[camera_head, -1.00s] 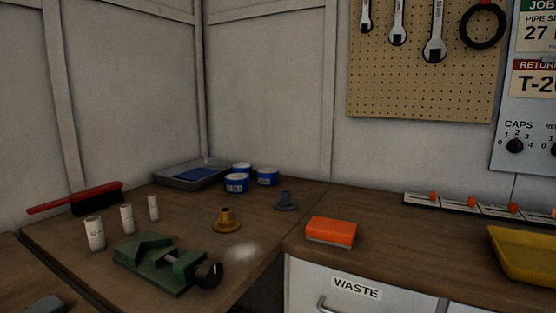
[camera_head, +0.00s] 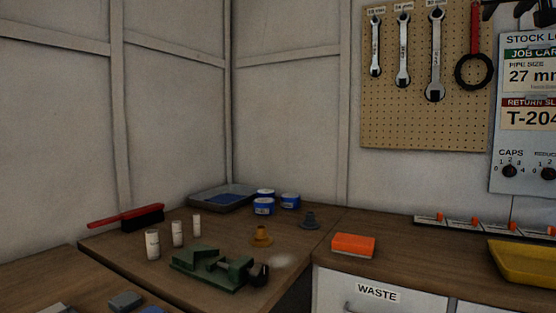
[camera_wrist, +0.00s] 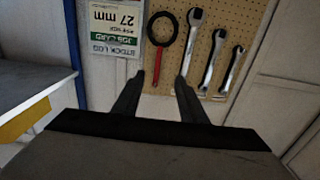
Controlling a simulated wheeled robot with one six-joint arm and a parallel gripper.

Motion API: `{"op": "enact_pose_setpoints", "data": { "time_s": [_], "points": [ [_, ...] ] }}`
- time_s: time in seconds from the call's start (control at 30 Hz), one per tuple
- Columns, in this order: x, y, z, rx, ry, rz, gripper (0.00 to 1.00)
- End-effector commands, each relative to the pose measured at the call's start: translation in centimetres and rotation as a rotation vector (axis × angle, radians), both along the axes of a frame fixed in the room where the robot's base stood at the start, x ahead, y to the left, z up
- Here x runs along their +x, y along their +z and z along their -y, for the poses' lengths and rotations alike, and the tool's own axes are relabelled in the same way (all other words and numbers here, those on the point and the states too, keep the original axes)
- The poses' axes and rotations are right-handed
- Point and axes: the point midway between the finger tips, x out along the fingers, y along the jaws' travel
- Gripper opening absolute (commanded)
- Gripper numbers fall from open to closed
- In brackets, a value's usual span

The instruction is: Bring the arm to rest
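My gripper (camera_wrist: 160,78) shows in the wrist view with its two dark fingers apart and nothing between them. Beyond the fingers, with some distance between, the upside-down picture shows the pegboard (camera_wrist: 225,60) and the stock log board (camera_wrist: 112,35). In the head view a dark shape at the top right edge may be part of my gripper. The rest of my arm is out of that view.
The workbench (camera_head: 210,218) carries a green vise (camera_head: 215,268), white cylinders (camera_head: 178,233), blue tins (camera_head: 264,206), a red brush (camera_head: 130,217) and an orange block (camera_head: 353,245). A yellow tray (camera_head: 525,262) sits at right. Wrenches (camera_head: 403,50) hang on the pegboard.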

Motion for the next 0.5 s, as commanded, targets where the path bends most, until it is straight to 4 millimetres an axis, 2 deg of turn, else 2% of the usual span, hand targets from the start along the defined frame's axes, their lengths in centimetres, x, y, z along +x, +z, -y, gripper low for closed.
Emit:
{"op": "enact_pose_setpoints", "data": {
  "time_s": [0.07, 0.27, 0.5],
  "points": [
    [0.0, 0.0, 0.0, 0.000, 0.000, 0.000, 0.39],
    [0.7, -2.7, -0.8, 0.025, 0.024, -0.041, 0.39],
    [1.7, -7.3, -2.3, 0.063, 0.064, -0.106, 0.39]
  ]
}}
